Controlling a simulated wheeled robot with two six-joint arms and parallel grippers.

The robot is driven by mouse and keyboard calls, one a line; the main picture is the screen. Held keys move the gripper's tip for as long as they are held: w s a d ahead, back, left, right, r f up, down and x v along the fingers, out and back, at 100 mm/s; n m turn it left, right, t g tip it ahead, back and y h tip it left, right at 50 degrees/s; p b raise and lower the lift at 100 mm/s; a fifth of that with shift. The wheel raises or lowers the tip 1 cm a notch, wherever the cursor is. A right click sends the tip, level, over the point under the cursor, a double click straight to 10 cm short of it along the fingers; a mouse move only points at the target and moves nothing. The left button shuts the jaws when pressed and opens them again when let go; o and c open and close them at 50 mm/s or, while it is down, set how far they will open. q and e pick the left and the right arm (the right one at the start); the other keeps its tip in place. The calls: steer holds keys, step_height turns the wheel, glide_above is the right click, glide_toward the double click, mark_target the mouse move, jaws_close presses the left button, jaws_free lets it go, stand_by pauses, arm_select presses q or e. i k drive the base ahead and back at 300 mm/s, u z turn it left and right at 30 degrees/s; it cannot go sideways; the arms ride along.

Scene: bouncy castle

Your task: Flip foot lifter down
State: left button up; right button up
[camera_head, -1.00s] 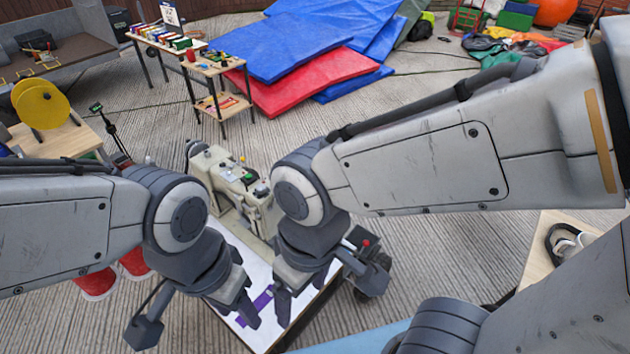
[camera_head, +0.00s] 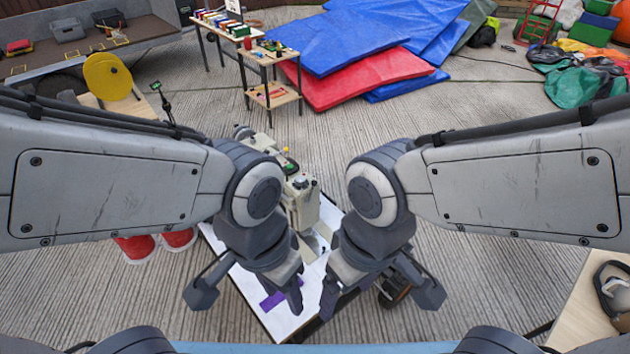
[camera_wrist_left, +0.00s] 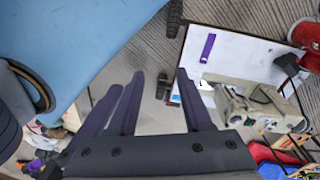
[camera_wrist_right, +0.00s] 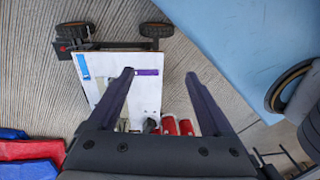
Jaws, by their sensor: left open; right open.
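A cream sewing machine (camera_head: 303,207) stands on a white-topped table (camera_head: 243,279), partly hidden behind my arms in the head view. It also shows at the right of the left wrist view (camera_wrist_left: 262,106). Its foot lifter is too small or hidden to make out. My left gripper (camera_head: 291,296) is open and empty above the table's near part, on this side of the machine. My right gripper (camera_head: 331,296) is open and empty close to its right, near the table's right edge. Both jaws show apart in the left wrist view (camera_wrist_left: 160,75) and right wrist view (camera_wrist_right: 159,75).
A purple strip (camera_head: 272,300) lies on the table's near part. Red cylinders (camera_head: 136,247) stand left of the table. A dark wheel (camera_head: 393,290) is at its right. Blue mats (camera_head: 350,42) and a red mat (camera_head: 365,78) lie on the floor behind.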

mark_target(314, 183)
steer(key=k, duration=0.5)
steer(key=z, duration=1.9)
steer(key=k, duration=1.2)
steer(key=u, duration=1.4)
steer(key=i, duration=1)
